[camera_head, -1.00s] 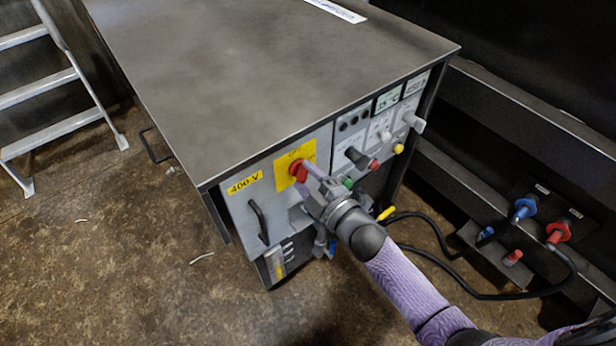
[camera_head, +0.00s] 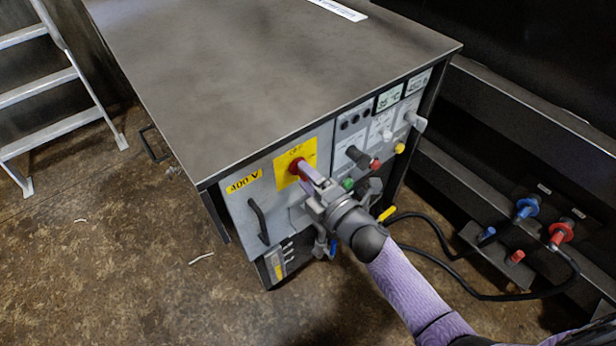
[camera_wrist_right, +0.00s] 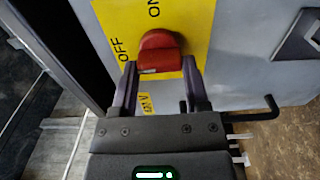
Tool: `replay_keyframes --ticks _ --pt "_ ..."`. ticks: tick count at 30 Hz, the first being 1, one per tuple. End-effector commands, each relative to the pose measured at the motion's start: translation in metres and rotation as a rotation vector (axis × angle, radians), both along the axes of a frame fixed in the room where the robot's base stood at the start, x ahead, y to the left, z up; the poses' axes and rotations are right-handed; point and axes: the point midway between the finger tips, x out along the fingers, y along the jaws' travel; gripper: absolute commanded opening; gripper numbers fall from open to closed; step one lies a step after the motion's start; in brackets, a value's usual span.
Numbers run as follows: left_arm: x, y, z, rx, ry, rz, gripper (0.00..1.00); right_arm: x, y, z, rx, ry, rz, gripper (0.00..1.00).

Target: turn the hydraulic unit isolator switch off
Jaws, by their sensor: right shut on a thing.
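The isolator switch is a red rotary knob (camera_head: 295,166) on a yellow plate (camera_head: 309,153) on the front of the grey hydraulic unit. My right gripper (camera_head: 303,174) reaches it from the lower right, its purple fingers at the knob. In the right wrist view the red knob (camera_wrist_right: 160,52) sits between the two fingertips of my right gripper (camera_wrist_right: 160,72), one on each side. ON is printed above the knob and OFF to its left in that view. The knob's exact pointing direction is hard to tell. My left gripper is not in view.
The cabinet (camera_head: 270,75) has a black handle (camera_head: 259,221) left of the switch. Right of it are a black knob (camera_head: 357,156) and a yellow button (camera_head: 399,148). Blue and red connectors (camera_head: 560,232) with black cables are at the right. A ladder (camera_head: 60,80) stands at the left.

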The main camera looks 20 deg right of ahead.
Motion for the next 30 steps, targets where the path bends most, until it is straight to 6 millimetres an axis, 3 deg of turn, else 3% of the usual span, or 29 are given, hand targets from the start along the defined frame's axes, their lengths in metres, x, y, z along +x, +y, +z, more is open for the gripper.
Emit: replay_keyframes --ticks 9,10,15,24,30 --pt "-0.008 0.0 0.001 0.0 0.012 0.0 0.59 0.0 0.0 -0.001 -0.004 0.002 0.0 0.0" --pt "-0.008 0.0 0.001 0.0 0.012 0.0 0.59 0.0 0.0 -0.001 -0.004 0.002 0.001 0.63" --pt "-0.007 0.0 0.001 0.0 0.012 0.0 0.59 0.0 0.0 -0.001 -0.003 0.001 0.0 0.94" --pt "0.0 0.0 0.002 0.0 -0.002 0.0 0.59 -0.004 -0.001 0.0 -0.001 0.001 0.001 0.94" --pt "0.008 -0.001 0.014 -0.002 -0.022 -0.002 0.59 -0.043 -0.016 0.002 -0.001 0.004 0.0 0.94"
